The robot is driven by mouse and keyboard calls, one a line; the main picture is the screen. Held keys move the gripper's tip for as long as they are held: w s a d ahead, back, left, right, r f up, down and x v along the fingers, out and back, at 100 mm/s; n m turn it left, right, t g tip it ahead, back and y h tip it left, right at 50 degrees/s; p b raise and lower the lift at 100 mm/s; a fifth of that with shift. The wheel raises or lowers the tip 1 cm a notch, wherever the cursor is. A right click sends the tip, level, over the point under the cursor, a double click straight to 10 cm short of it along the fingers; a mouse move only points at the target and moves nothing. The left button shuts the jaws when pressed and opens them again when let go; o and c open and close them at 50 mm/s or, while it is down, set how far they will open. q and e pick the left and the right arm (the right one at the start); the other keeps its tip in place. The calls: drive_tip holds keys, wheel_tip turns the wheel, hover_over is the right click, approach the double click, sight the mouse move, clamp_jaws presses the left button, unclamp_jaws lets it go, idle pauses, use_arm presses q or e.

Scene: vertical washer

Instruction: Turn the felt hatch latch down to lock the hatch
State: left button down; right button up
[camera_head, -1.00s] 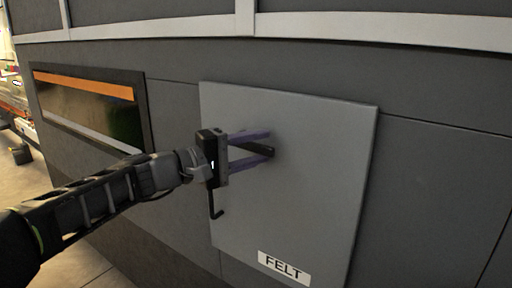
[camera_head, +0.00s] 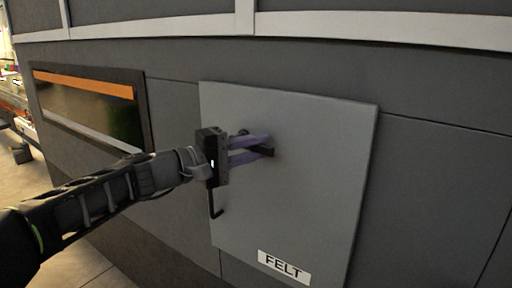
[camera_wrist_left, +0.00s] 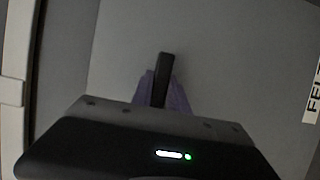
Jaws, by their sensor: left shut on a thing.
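The felt hatch (camera_head: 310,190) is a light grey panel with a white FELT label (camera_head: 284,267) at its lower edge. It looks flush with the dark machine wall. The black latch handle (camera_head: 262,151) is at the upper left part of the hatch. My left gripper (camera_head: 262,147) is shut on the latch handle with its purple fingers. In the left wrist view the handle (camera_wrist_left: 162,80) sticks out past the fingers, which press on it from both sides. The fingers hide part of the handle. My right gripper is not in view.
A dark window with an orange strip (camera_head: 90,84) is in the wall to the left. A pale rail (camera_head: 380,33) runs across above the hatch. Open floor (camera_head: 75,262) shows at the lower left.

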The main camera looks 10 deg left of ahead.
use_arm(q)
drive_tip(key=shift+f, duration=0.15)
idle(0.7)
drive_tip(key=shift+f+m+g+y+b, duration=0.3)
drive_tip(key=shift+f+m+b, duration=0.2)
drive_tip(key=shift+m+b, duration=0.45)
drive_tip(key=f+m+y+b, duration=0.1)
drive_tip(key=a+f+m+y+b, duration=0.1)
drive_tip(key=m+b, duration=0.1)
drive_tip(key=f+m+b, duration=0.1)
drive_tip(key=m+b, duration=0.1)
drive_tip(key=shift+w+a+g+y, duration=0.3)
drive_tip(key=shift+y, duration=0.1)
drive_tip(key=a+m+y+b, duration=0.1)
drive_tip(key=m, duration=0.1)
drive_tip(key=w+a+f+m+y+b, duration=0.1)
drive_tip(key=m, duration=0.1)
drive_tip(key=shift+a+f+y, duration=0.1)
drive_tip(key=shift+f+y, duration=0.2)
drive_tip(key=shift+w+a+m+y+b, duration=0.3)
drive_tip(key=shift+a+m+y+b, duration=0.45)
drive_tip(key=shift+m, duration=0.5)
drive_tip(key=shift+a+t, duration=0.2)
drive_tip(key=shift+t, duration=0.2)
